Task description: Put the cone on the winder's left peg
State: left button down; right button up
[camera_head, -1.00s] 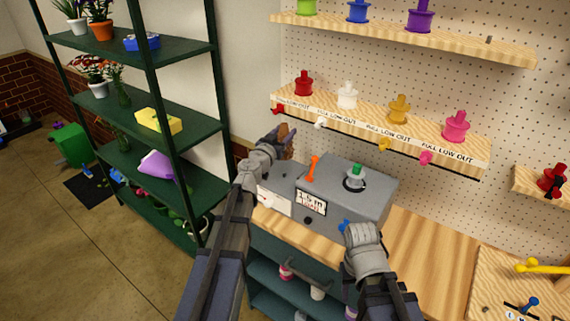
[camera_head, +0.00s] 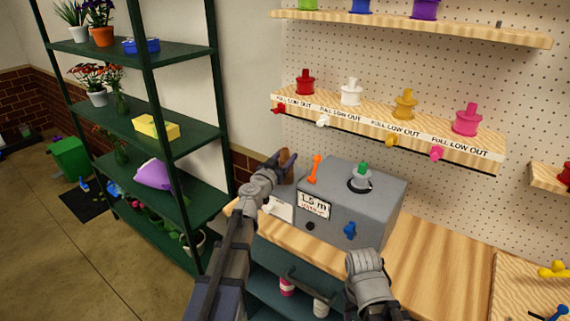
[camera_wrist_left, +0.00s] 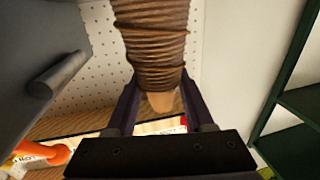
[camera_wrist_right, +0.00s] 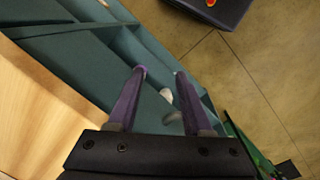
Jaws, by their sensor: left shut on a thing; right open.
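The cone is a brown, twine-wound cone (camera_head: 287,163). My left gripper (camera_head: 281,166) is shut on it just left of the grey winder (camera_head: 375,200). In the left wrist view the cone (camera_wrist_left: 152,30) stands upright between the fingers (camera_wrist_left: 158,100), its pale narrow base showing below the windings. A grey peg (camera_wrist_left: 58,75) sticks out from a grey surface to the left there, apart from the cone; I cannot tell for sure that it is the left peg. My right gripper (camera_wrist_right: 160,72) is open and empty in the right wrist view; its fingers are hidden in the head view.
The winder has an orange lever (camera_head: 315,167), a green-topped spindle (camera_head: 362,176) and a blue knob (camera_head: 350,230). A dark green shelf rack (camera_head: 190,155) stands left. A wooden shelf (camera_head: 440,135) with coloured spools is behind.

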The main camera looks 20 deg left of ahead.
pick_arm(q)
jog(key=shift+r, duration=0.1)
jog(key=shift+f, duration=0.25)
jog(key=shift+c, duration=1.4)
grip_release()
jog(key=shift+r, duration=0.1)
jog(key=shift+r, duration=0.25)
jog(key=s+a, duration=0.2)
jog(key=s, duration=1)
jog(key=shift+f, duration=0.1)
